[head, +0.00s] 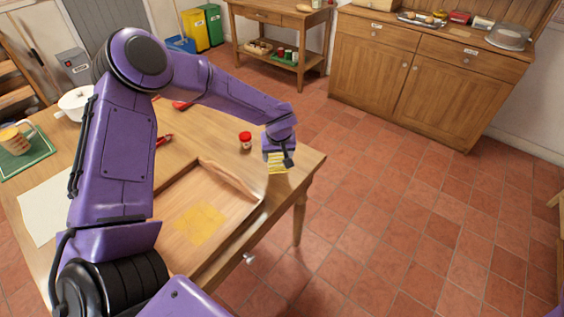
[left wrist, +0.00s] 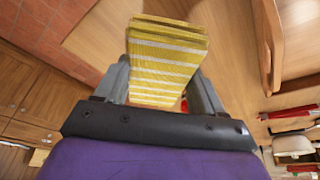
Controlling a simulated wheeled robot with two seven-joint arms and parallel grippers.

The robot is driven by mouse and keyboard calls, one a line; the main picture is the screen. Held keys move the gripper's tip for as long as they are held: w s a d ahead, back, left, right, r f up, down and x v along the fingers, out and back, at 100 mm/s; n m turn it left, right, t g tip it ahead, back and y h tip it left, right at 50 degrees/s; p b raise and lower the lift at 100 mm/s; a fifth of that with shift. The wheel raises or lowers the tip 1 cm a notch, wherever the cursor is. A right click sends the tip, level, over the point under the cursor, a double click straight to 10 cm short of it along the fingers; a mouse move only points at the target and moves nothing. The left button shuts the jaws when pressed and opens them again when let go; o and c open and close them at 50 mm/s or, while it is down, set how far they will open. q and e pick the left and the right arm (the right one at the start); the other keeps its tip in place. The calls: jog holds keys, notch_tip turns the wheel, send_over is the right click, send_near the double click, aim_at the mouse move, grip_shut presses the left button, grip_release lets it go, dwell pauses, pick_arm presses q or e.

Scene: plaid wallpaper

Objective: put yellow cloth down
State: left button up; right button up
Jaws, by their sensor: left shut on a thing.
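A folded yellow cloth with white stripes (left wrist: 164,62) is between the fingers of my left gripper (left wrist: 163,88) in the left wrist view. In the head view the cloth (head: 277,163) shows below my left gripper (head: 278,158), near the right corner of the wooden table (head: 312,163). The gripper is shut on the cloth. I cannot tell whether the cloth touches the tabletop. My right gripper is not in view.
A wooden tray (head: 258,212) with a yellow patch (head: 198,222) lies on the table. A red-lidded jar (head: 245,140) stands close left of the gripper. A green mat (head: 38,157) lies at the far left. Tiled floor (head: 400,220) is clear to the right.

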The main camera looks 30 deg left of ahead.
aim_at(281, 156)
pick_arm(q)
jog(key=w+f, duration=0.1)
jog(key=f, duration=0.1)
jog(key=w+f, duration=0.2)
jog(key=shift+a, duration=0.4)
jog(key=x, duration=0.1)
jog(key=p+x, duration=0.1)
jog(key=x, duration=0.1)
jog(key=shift+s+d+f, duration=0.15)
jog(key=shift+d+f, duration=0.05)
jog(key=shift+d, duration=0.15)
jog(key=shift+f, duration=0.1)
jog(key=shift+f, duration=0.2)
jog(key=o, duration=1)
jog(key=v, duration=1.2)
jog(key=shift+a+r, duration=0.1)
jog(key=shift+r, duration=0.25)
